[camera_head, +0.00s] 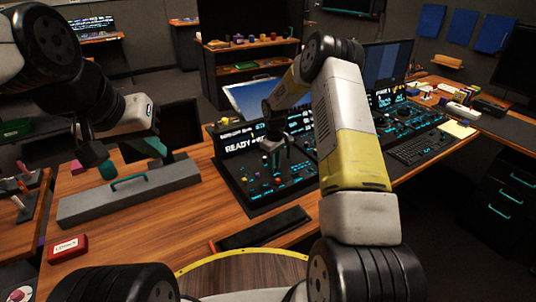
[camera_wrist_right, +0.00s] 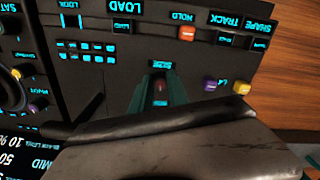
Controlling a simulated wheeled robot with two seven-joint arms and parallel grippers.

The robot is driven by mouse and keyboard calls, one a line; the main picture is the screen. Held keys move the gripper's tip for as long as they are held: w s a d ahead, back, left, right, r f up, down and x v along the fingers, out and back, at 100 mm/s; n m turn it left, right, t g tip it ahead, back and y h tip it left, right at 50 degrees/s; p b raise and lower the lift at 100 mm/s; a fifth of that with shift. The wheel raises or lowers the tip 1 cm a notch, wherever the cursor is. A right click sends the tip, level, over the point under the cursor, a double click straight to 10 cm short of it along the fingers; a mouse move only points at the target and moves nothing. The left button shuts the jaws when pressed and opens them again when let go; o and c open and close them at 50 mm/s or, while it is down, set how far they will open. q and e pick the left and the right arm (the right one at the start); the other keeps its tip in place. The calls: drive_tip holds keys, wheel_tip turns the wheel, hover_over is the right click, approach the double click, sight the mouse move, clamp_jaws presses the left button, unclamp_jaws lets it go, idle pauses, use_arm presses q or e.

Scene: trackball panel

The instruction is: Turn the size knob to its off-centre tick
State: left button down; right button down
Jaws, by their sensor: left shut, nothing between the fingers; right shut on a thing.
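The trackball panel (camera_head: 246,190) is a black console with lit cyan labels and small coloured knobs. My right gripper (camera_head: 274,163) reaches down onto it from above. In the right wrist view my right gripper's teal fingers (camera_wrist_right: 160,98) are shut on a small dark reddish knob (camera_wrist_right: 160,84). A small lit label is just above that knob, too small and inverted to read surely. The knob's pointer and ticks cannot be made out. My left gripper (camera_head: 107,170) is shut and empty, above the grey box at the left, away from the panel.
Purple (camera_wrist_right: 209,86) and yellow (camera_wrist_right: 242,87) knobs stand close to the right of the held one. An orange button (camera_wrist_right: 187,33) is above it.

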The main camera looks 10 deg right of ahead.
drive_tip(key=m, duration=0.6)
drive_tip(key=shift+m, duration=0.3)
drive_tip(key=m, duration=0.6)
drive_tip(key=shift+a, duration=0.15)
drive_tip(key=c, duration=1.3)
unclamp_jaws()
drive_tip(key=shift+r, duration=0.1)
wheel_tip(320, 180, up, 8)
drive_tip(key=shift+f, duration=0.15)
